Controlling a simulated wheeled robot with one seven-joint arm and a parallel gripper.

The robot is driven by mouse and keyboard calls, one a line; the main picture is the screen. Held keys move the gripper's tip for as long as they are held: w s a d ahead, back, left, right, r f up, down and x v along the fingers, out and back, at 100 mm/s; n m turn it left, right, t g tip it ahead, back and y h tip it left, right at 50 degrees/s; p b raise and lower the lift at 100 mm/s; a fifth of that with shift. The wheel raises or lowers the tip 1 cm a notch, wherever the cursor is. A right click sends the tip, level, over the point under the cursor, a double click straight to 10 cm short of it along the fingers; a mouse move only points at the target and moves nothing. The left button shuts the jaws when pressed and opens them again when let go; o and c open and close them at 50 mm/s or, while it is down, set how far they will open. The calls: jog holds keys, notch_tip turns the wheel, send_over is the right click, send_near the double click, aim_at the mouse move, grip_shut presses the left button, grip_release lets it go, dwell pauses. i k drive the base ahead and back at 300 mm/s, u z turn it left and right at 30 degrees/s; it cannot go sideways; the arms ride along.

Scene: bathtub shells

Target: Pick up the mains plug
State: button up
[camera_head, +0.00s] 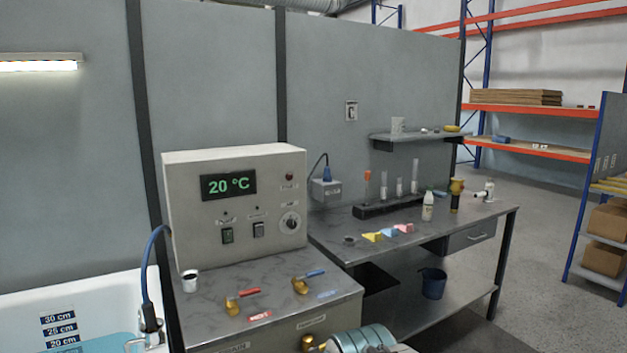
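A small blue mains plug (327,173) is at the top of a grey socket box (325,190), just right of the control cabinet. It looks seated in the box, though it is too small to be sure. A dark cable rises from the plug and curves left and down toward the cabinet.
The control cabinet (235,203) reads 20 °C and stands left of the plug. The grey workbench (400,245) holds a tube rack (390,207), coloured blocks and a white bottle (428,206). A shelf (415,137) overhangs its back. A bathtub (80,285) is at left. Floor is open at right.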

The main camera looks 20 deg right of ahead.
aim_at(327, 171)
jog(key=z, duration=0.55)
jog(key=i, duration=0.4)
jog(key=z, duration=0.95)
jog(key=i, duration=2.45)
jog(key=u, duration=1.5)
jog(key=i, duration=0.55)
jog(key=u, duration=0.4)
